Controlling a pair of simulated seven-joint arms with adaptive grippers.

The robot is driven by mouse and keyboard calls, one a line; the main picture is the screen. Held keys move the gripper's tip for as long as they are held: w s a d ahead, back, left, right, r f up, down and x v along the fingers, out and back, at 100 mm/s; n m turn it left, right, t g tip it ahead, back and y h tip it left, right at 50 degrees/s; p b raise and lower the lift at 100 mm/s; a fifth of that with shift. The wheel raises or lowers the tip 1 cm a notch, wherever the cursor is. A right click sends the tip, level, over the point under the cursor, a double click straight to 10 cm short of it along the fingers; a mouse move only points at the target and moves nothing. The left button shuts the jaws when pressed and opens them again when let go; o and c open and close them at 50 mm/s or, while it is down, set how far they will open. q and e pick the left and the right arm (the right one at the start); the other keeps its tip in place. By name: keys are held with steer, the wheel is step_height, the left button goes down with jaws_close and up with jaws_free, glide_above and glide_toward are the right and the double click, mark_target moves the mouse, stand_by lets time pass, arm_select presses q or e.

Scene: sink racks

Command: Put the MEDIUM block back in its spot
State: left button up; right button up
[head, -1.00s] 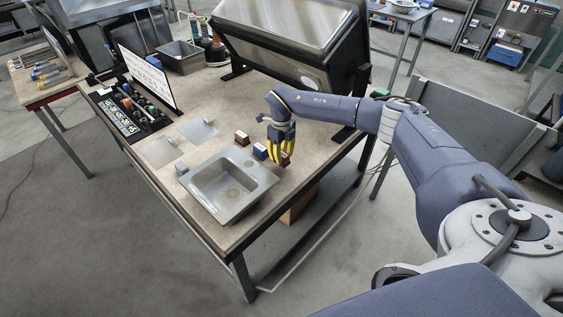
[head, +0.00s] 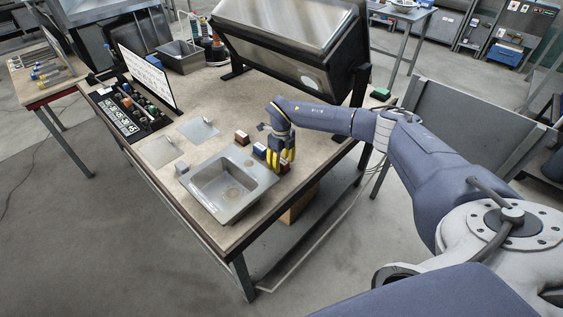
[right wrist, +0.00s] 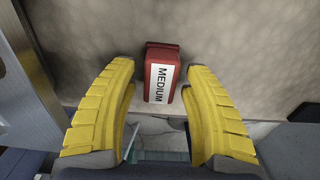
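The MEDIUM block (right wrist: 161,80) is red with a white label reading MEDIUM. In the right wrist view it sits on the worktop just beyond my right gripper (right wrist: 160,115), between the lines of its two yellow fingers. The fingers stand wide apart and do not touch it. In the head view my right gripper (head: 281,162) is low over the table's right edge, to the right of the sink, and mostly hides the block. My left gripper is not in view.
A blue block (head: 259,151) and a brown-red block (head: 242,138) stand left of my right gripper. The metal sink (head: 226,213) is close on the left. Two grey plates (head: 159,152) lie farther left. The table's edge is very near the gripper.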

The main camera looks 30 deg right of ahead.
mark_target(282, 161)
step_height(282, 161, up, 12)
steer(key=shift+r, duration=0.15)
stand_by(0.7)
